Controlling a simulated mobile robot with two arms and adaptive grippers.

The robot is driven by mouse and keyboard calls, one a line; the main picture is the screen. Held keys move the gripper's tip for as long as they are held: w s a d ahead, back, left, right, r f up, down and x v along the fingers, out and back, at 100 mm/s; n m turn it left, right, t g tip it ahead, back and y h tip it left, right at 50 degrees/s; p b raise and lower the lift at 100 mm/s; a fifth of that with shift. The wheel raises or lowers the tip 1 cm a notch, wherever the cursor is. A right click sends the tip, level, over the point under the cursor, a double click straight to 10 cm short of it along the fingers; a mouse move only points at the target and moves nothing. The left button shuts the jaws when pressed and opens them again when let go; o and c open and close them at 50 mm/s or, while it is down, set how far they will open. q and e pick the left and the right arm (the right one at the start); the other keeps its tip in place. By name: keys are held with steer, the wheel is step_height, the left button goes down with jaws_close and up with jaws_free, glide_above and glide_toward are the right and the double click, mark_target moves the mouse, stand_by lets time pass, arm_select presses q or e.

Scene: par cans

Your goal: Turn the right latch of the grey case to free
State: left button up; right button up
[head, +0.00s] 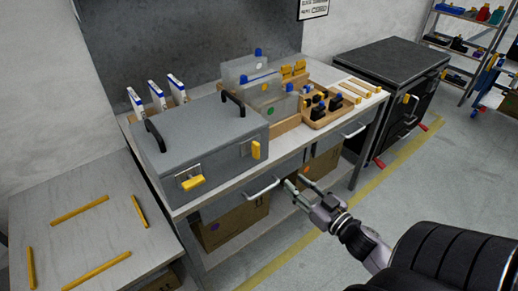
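The grey case (205,125) stands on the workbench with its lid down and two dark handles on top. Its right latch (256,150) is yellow and stands upright on the front face. Its left latch (193,184) is yellow and lies about level over a pale plate. My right gripper (296,182) is in front of the bench, lower than the right latch and to its right, apart from the case. Its two fingers are spread with nothing visible between them. My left gripper is out of view.
The bench (180,207) has drawers with bar handles; one handle (263,189) is near my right gripper. A wooden tray (322,119) and clear bins (262,98) stand right of the case. A low table (95,225) with yellow strips is at left.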

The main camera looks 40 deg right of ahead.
steer(key=r, duration=0.1)
steer(key=p, duration=0.2)
glide_toward(259, 149)
steer(key=w, duration=0.9)
steer(key=shift+w+a+f, duration=0.1)
steer(key=shift+w+a, duration=0.05)
steer(key=shift+w, duration=0.25)
steer(key=shift+c, duration=0.3)
jaws_close()
